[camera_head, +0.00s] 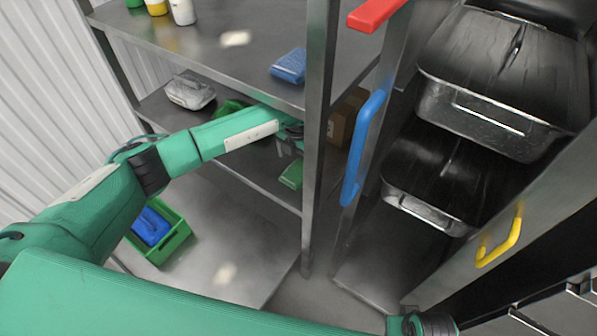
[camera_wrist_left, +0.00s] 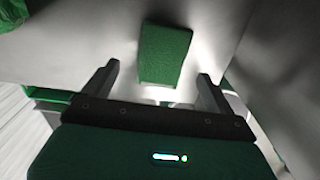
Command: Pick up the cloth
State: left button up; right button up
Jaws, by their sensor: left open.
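A green folded cloth (camera_wrist_left: 164,54) lies flat on the grey shelf in the left wrist view, ahead of and between my open left fingers (camera_wrist_left: 158,80). No finger appears to touch it. In the head view, a green piece that looks like the same cloth (camera_head: 291,175) shows on the middle shelf, just below my left gripper (camera_head: 290,146). The gripper reaches in under the top shelf, and the upright post partly hides that area. My right gripper is not in view.
The steel rack has a top shelf (camera_head: 215,52) holding a blue folded cloth (camera_head: 289,66) and bottles. A grey wrapped bundle (camera_head: 190,91) lies on the middle shelf. A green crate (camera_head: 180,238) with blue contents stands below. Right are a blue handle (camera_head: 364,135) and lidded steel pans (camera_head: 480,115).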

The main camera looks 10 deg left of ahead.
aim_at(297, 171)
pick_arm(q)
jog(key=f, duration=0.5)
jog(key=shift+s+d+f, duration=0.1)
jog(key=shift+s, duration=0.1)
jog(key=c, duration=1.1)
jog(key=shift+o, duration=0.2)
jog(key=shift+r, duration=0.6)
notch_tip(297, 171, up, 2)
jog(key=shift+r, duration=0.1)
jog(key=shift+a, duration=0.7)
jog(key=a, duration=0.5)
jog(key=w+a+b, duration=0.1)
jog(key=a, duration=0.9)
jog(key=shift+w, duration=0.25)
jog(key=shift+w+a+r, duration=0.1)
jog(key=shift+a, duration=0.65)
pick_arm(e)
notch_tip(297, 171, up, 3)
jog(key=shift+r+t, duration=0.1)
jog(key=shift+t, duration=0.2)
